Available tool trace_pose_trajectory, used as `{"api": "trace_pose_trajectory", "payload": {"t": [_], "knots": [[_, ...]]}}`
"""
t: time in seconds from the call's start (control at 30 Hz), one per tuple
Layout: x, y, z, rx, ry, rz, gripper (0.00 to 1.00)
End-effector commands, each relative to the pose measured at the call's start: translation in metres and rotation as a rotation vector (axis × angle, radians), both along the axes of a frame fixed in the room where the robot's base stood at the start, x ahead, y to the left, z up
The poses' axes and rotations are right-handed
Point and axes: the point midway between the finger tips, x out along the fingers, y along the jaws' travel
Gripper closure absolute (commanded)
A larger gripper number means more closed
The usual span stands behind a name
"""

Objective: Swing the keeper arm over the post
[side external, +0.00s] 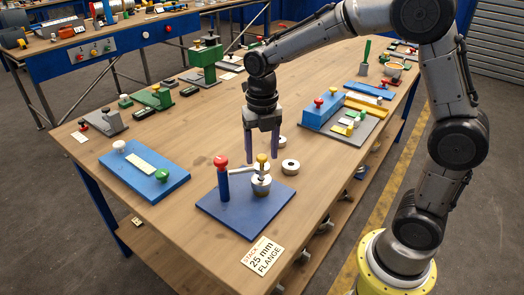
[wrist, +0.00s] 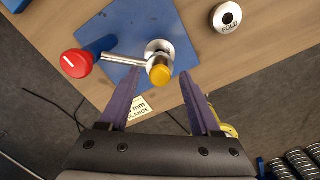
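A blue base plate (side external: 240,212) lies near the table's front edge. A blue post with a red knob (side external: 221,161) stands on its left; the knob also shows in the wrist view (wrist: 76,63). A thin silver keeper arm (side external: 244,170) runs from beside this post to the silver stack (side external: 261,186). The arm shows in the wrist view (wrist: 122,60). A yellow knob (side external: 262,158) is at its right end, above the stack, and shows in the wrist view (wrist: 160,72). My gripper (side external: 262,159) is open and empty; its purple fingertips (wrist: 151,77) are on either side of the yellow knob, apart from it.
A silver ring marked FOLD (wrist: 228,17) lies on the table right of the plate; another ring (side external: 281,140) lies behind. A blue fixture (side external: 145,170) is at left, and a blue block (side external: 322,110) at right. A label (side external: 262,258) is at the front edge.

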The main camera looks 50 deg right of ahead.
Motion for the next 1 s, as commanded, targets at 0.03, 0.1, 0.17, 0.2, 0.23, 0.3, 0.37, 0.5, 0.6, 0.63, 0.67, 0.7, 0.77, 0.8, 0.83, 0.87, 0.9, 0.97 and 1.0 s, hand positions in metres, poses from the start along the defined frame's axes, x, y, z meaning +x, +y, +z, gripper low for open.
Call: {"api": "trace_pose_trajectory", "payload": {"t": [0.03, 0.1, 0.17, 0.2, 0.23, 0.3, 0.37, 0.5, 0.6, 0.63, 0.67, 0.7, 0.77, 0.8, 0.83, 0.87, 0.9, 0.97, 1.0], "knots": [[0.000, 0.000, -0.001, 0.001, 0.001, 0.000, 0.36], [0.000, 0.000, -0.001, 0.000, 0.001, 0.000, 0.36], [0.000, 0.000, -0.001, 0.000, 0.002, -0.001, 0.36], [0.000, 0.000, -0.001, 0.000, 0.002, -0.001, 0.36], [0.000, 0.000, -0.001, 0.000, 0.002, -0.001, 0.36], [0.000, 0.000, 0.001, 0.001, 0.001, -0.001, 0.36], [0.000, 0.000, 0.005, 0.001, -0.001, -0.001, 0.36], [0.001, 0.000, 0.024, 0.000, -0.003, -0.001, 0.36], [0.001, 0.000, 0.046, 0.000, -0.005, -0.001, 0.36], [0.001, 0.000, 0.052, 0.001, -0.006, -0.001, 0.36], [0.001, 0.000, 0.059, 0.000, -0.005, -0.001, 0.36], [0.001, 0.000, 0.068, 0.000, -0.005, -0.001, 0.36], [0.001, 0.000, 0.081, 0.001, -0.006, -0.001, 0.36], [0.001, 0.000, 0.089, 0.001, -0.004, 0.000, 0.36], [0.001, 0.000, 0.095, 0.000, -0.003, -0.001, 0.36], [0.001, 0.000, 0.101, 0.001, -0.004, 0.000, 0.36], [0.001, 0.000, 0.108, 0.000, -0.003, 0.000, 0.36], [0.000, 0.000, 0.117, 0.000, -0.001, 0.000, 0.36], [0.001, 0.000, 0.122, 0.000, -0.001, 0.000, 0.36]]}}
